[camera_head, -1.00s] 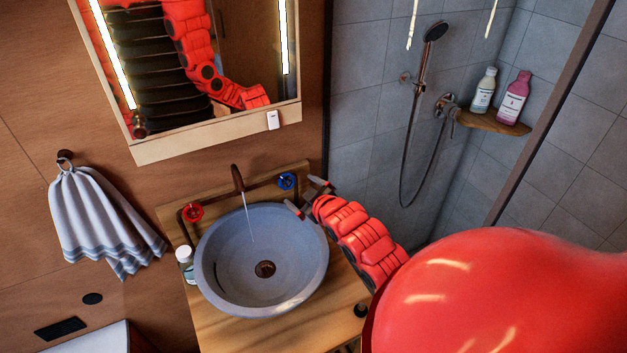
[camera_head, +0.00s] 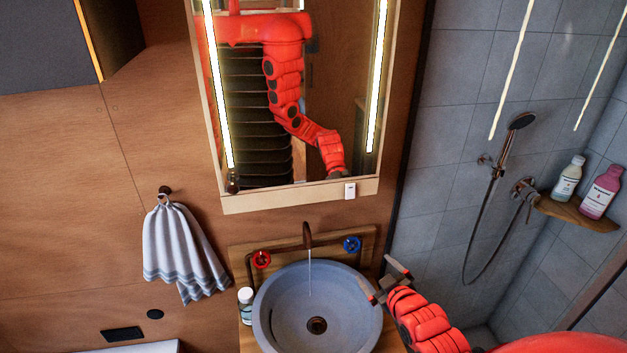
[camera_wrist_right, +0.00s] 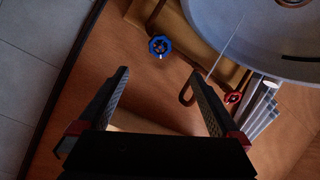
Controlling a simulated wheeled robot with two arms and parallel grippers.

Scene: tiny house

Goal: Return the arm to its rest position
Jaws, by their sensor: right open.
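My right arm comes in from the lower right in the head view. Its gripper (camera_head: 387,280) is beside the right rim of the grey round sink (camera_head: 272,318). In the right wrist view the two fingers of the gripper (camera_wrist_right: 160,105) stand wide apart with nothing between them. The blue tap handle (camera_head: 352,244) is just behind the gripper; it also shows beyond the fingertips in the wrist view (camera_wrist_right: 159,46). The red tap handle (camera_head: 261,259) is on the left. Water runs from the spout (camera_head: 307,236) into the sink. My left gripper is not in view.
A mirror cabinet (camera_head: 290,196) hangs above the sink. A small bottle (camera_head: 246,305) stands left of the sink. A striped towel (camera_head: 180,250) hangs on the wall. At right are a shower hose (camera_head: 467,240) and a wooden shelf (camera_head: 575,212) with two bottles.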

